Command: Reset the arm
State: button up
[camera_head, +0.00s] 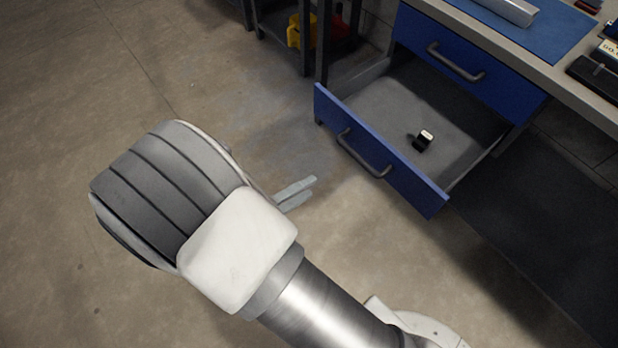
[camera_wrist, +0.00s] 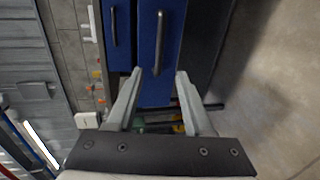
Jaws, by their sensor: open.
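My arm reaches up from the bottom of the head view, and a large grey-and-white link hides most of my gripper. The two pale fingers of my gripper (camera_head: 297,193) show beyond that link, over the floor left of the open drawer. In the wrist view, my gripper (camera_wrist: 159,73) has its fingers spread apart with nothing held between them. A blue front with a dark handle (camera_wrist: 158,44) lies beyond the fingertips there.
The lower blue drawer (camera_head: 375,158) stands open with a small black-and-white object (camera_head: 424,140) inside. The upper drawer (camera_head: 470,62) is shut below the worktop. A dark shelf with yellow and red items (camera_head: 300,30) stands at the top. The floor at left is clear.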

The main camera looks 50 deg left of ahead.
jog(key=w+d+r+m+g+h, duration=0.6)
jog(key=w+d+r+g+h, duration=0.1)
jog(key=w+d+r, duration=0.45)
jog(key=w+d+r+m+g+y, duration=0.25)
jog(key=d+r, duration=0.25)
jog(key=d, duration=0.4)
jog(key=w+d+r+m+g+y, duration=0.1)
jog(key=d+r+m+g, duration=0.3)
jog(key=d, duration=0.6)
jog(key=s+d+r+m+t+y, duration=0.4)
jog(key=s+d+r+m+y, duration=0.15)
jog(key=d+r, duration=0.4)
notch_tip(320, 180, up, 16)
jog(key=h+p, duration=0.1)
jog(key=p, duration=1.7)
jog(key=shift+d+r+n, duration=0.15)
jog(key=shift+d+n, duration=0.1)
jog(key=shift+n, duration=0.15)
